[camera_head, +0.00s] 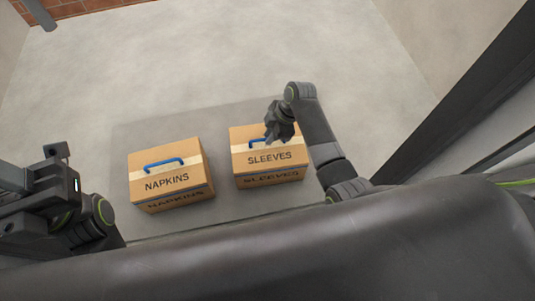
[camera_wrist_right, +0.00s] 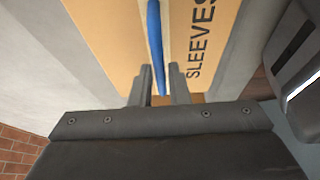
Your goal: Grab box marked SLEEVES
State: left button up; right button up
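The cardboard box marked SLEEVES (camera_head: 283,157) stands on the grey surface right of centre in the head view, with a blue handle on its top. My right gripper (camera_head: 272,138) is over this box at the handle. In the right wrist view, the blue handle (camera_wrist_right: 155,40) runs between the two fingers of my right gripper (camera_wrist_right: 163,80), which are apart with a gap around it. The lettering on the box (camera_wrist_right: 215,15) lies to the right of the handle. My left gripper (camera_head: 40,190) is at the left edge, away from the boxes; its fingers are not clear.
A second cardboard box marked NAPKINS (camera_head: 150,189), also with a blue handle, stands to the left with a gap between the two boxes. The grey floor (camera_head: 200,60) beyond them is clear. A dark frame (camera_head: 455,100) rises at the right.

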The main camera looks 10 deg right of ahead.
grip_shut()
dwell(0.8)
jog(key=shift+r, duration=0.1)
dwell(0.4)
